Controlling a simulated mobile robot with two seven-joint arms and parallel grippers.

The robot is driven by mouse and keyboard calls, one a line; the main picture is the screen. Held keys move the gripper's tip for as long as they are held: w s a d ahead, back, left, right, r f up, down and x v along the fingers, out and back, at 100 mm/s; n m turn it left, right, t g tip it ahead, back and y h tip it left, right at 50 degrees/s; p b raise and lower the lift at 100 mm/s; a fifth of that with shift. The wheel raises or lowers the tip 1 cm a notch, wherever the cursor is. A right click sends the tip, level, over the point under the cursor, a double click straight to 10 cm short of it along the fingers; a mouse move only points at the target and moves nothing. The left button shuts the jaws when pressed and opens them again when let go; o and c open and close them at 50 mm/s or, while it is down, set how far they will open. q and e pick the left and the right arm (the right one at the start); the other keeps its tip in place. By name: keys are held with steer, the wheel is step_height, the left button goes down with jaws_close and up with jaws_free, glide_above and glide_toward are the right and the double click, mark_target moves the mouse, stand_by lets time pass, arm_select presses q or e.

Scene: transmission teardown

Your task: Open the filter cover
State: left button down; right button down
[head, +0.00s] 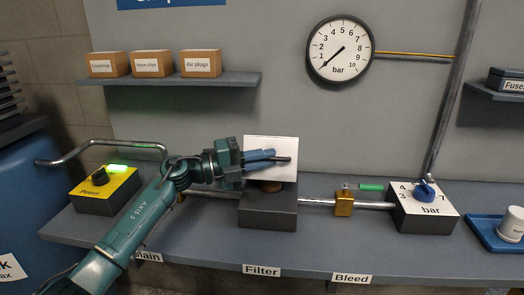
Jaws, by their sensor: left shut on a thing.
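The filter box (268,213) is a dark grey block on the bench behind the "Filter" label. A white square filter cover (284,145) stands upright above the back of the box, so the cover is raised. A round brown part (270,186) shows on top of the box below it. My left gripper (270,158) is in front of the cover, its blue fingers shut on the dark bar-like handle of the cover. The fingers and arm hide part of the cover. My right gripper is not in view.
A pipe runs along the bench past a brass valve (344,203) with a green handle to a regulator box (428,212). A yellow power box (105,190) with a lit green lamp is at left. A pressure gauge (340,50) and box shelf (170,79) are above. A blue tray (484,232) is at right.

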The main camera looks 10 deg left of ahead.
mark_target(285, 141)
arm_select(q)
steer(key=shift+w+r+n+y+p, duration=0.4)
steer(key=shift+w+r+n+p, duration=0.5)
steer(key=shift+w+r+p, duration=0.6)
steer(key=shift+s+f, duration=0.2)
steer(key=shift+f, duration=0.1)
steer(key=c, duration=1.8)
jaws_free()
steer(key=shift+o, duration=0.2)
steer(key=shift+a, duration=0.2)
steer(key=b+v, duration=0.2)
steer(key=v, duration=1.1)
